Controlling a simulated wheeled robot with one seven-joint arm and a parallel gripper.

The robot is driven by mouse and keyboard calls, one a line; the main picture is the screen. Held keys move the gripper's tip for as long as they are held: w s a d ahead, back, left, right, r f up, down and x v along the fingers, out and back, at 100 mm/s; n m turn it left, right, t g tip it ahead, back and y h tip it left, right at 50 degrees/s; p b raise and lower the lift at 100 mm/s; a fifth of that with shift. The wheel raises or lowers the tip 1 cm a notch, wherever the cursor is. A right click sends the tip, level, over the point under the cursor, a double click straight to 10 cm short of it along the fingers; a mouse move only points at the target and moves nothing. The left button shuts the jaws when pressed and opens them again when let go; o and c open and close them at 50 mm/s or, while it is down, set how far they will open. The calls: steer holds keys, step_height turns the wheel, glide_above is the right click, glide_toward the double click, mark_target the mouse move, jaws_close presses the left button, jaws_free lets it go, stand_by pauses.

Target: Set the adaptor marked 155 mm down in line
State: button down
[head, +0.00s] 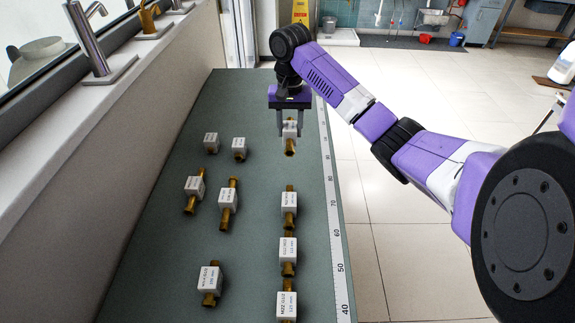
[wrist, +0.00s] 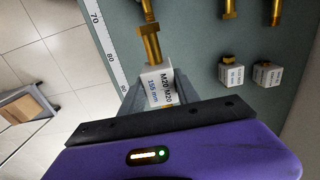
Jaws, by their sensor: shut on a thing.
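My gripper (head: 289,128) is shut on a white block with brass ends, the adaptor (head: 291,148), at the far end of the right-hand row. In the wrist view the held adaptor (wrist: 158,84) shows a label reading M20 M20, 155 mm, between my fingers. Its brass end points toward the row. Whether it touches the mat I cannot tell. Nearer in the same row are a first adaptor (head: 289,205), a second (head: 288,252) and a third marked M22 125 mm (head: 287,306). They lie end to end along the scale, and a gap separates the held one from the first.
A white scale strip (head: 334,220) runs along the green bench mat's (head: 150,250) right edge. Loose adaptors lie left of the row: two far ones (head: 211,140) (head: 239,148), two middle ones (head: 194,187) (head: 228,198) and a near one (head: 209,282). A tap (head: 92,45) stands on the left ledge.

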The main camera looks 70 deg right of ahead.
steer(key=shift+f+b, duration=0.95)
steer(key=shift+f, duration=5.6)
steer(key=shift+f, duration=0.1)
steer(key=c, duration=0.9)
jaws_free()
step_height(320, 180, up, 12)
steer(key=shift+r+p, duration=0.15)
steer(key=shift+p, duration=1)
